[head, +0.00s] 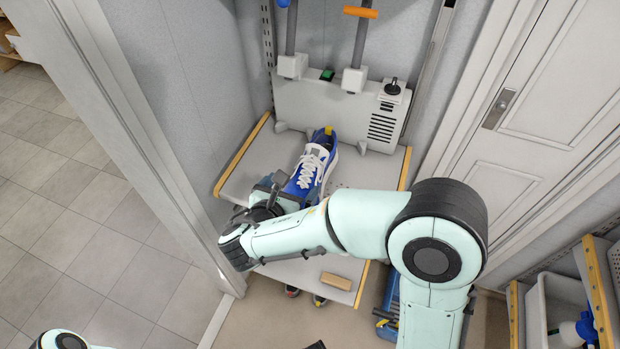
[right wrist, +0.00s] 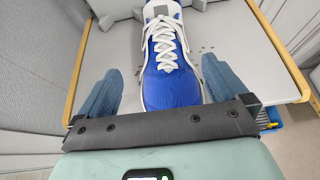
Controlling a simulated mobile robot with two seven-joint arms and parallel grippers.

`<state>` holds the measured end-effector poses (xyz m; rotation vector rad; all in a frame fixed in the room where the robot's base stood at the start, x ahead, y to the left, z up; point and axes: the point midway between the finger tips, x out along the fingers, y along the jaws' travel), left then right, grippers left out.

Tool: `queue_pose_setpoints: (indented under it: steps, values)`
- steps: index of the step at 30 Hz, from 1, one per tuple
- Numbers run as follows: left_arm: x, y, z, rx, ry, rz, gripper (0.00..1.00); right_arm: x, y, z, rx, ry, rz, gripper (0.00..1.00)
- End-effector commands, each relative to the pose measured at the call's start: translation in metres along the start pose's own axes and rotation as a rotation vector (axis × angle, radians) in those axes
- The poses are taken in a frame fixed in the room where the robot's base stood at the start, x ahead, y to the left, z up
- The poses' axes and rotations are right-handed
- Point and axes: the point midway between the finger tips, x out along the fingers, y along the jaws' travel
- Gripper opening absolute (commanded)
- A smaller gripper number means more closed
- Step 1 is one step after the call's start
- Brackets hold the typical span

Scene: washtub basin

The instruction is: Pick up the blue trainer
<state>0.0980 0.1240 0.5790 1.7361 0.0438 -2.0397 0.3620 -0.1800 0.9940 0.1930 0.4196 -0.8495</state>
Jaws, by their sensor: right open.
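The blue trainer (head: 313,169) has white laces and a white sole. It rests on a grey shelf (head: 262,160) in front of a grey-white machine (head: 340,103). Its toe points toward my right gripper (head: 275,190), whose hand partly covers the toe end in the head view. In the right wrist view, the trainer (right wrist: 170,75) lies between the two blue-grey fingers of my right gripper (right wrist: 160,85), which is open with a gap on each side. My left gripper is not in view; only a bit of my left arm shows at the bottom left.
A lower shelf under the first holds a tan block (head: 336,281), with shoe tips below it. A blue case (head: 390,305) stands to the right of the shelves. A white bin (head: 553,305) with a bottle is at the right. Walls flank the alcove closely.

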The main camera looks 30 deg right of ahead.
Motion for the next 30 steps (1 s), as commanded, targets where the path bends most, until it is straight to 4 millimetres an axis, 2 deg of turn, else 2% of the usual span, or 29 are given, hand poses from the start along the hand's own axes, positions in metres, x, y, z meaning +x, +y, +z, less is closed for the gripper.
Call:
queue_pose_setpoints:
  steps: [3, 11, 18, 22, 28, 29, 30]
  values:
    - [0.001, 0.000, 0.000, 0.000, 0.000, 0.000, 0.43, 0.021, -0.001, 0.000, 0.001, 0.001, -0.003, 1.00]
    - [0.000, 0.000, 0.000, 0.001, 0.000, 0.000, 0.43, 0.040, -0.003, 0.001, 0.001, 0.001, -0.003, 1.00]
    - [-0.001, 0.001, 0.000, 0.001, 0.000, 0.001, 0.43, 0.075, -0.008, 0.002, 0.000, 0.001, -0.003, 1.00]
    - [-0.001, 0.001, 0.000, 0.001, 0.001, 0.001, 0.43, 0.084, -0.007, 0.002, 0.000, 0.002, -0.001, 1.00]
    - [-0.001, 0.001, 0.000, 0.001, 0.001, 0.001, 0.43, 0.084, -0.007, 0.002, 0.000, 0.001, 0.000, 1.00]
    - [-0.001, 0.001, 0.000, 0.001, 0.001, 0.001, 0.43, 0.084, -0.007, 0.002, 0.000, 0.001, 0.000, 0.97]
    - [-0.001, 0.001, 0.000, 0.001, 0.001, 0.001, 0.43, 0.084, -0.007, 0.002, 0.000, 0.001, 0.000, 0.84]
